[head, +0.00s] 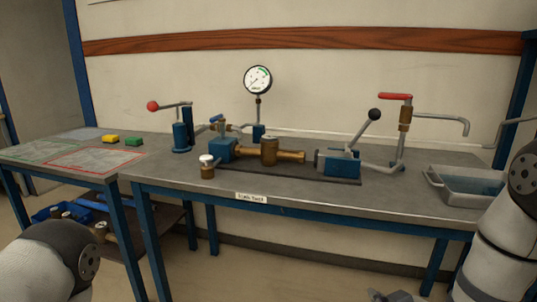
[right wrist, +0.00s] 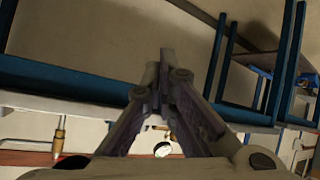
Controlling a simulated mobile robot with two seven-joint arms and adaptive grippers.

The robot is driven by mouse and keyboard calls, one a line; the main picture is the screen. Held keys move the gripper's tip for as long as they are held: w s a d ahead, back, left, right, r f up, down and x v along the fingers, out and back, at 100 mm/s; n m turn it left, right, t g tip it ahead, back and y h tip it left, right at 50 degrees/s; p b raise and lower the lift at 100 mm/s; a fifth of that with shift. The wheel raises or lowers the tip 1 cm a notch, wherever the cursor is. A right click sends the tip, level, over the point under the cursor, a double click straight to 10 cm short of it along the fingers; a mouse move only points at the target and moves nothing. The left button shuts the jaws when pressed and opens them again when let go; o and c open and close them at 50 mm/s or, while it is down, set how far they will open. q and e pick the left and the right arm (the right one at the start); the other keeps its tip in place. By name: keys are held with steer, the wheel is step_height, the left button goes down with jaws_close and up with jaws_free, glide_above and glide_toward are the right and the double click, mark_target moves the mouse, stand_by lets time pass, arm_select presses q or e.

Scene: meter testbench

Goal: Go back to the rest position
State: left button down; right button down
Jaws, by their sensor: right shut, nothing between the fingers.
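My right gripper (right wrist: 163,62) is in the right wrist view, its two fingers meeting at the tips with nothing between them. It is apart from the bench and its fittings. In the head view my right arm comes in at the right edge, and a small grey part shows at the bottom edge, too cut off to be sure of. My left arm shows at the lower left; its gripper is out of the picture. The steel test bench (head: 190,182) carries a brass meter (head: 269,151) between blue clamps, and a round pressure gauge (head: 257,79) stands behind it.
A red-knobbed lever (head: 153,106), a black-knobbed lever (head: 374,115) and a red-handled valve (head: 395,97) rise from the bench. A grey tray (head: 470,183) sits at its right end. Open floor lies in front.

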steer(key=s+a+f+m+g, duration=0.1)
steer(key=s+f+g, duration=0.2)
steer(key=s+f, duration=0.3)
steer(key=s+a+f+m+g, duration=0.15)
steer(key=s+f, duration=0.25)
steer(key=s, duration=0.5)
steer(key=s+f+m+g, duration=0.1)
steer(key=s+f+g, duration=0.2)
steer(key=s, duration=2.2)
steer(key=g, duration=0.5)
steer(key=shift+s+d+m+g+h, duration=0.25)
steer(key=shift+d+m+g+h, duration=0.05)
steer(key=shift+d+m+g, duration=0.05)
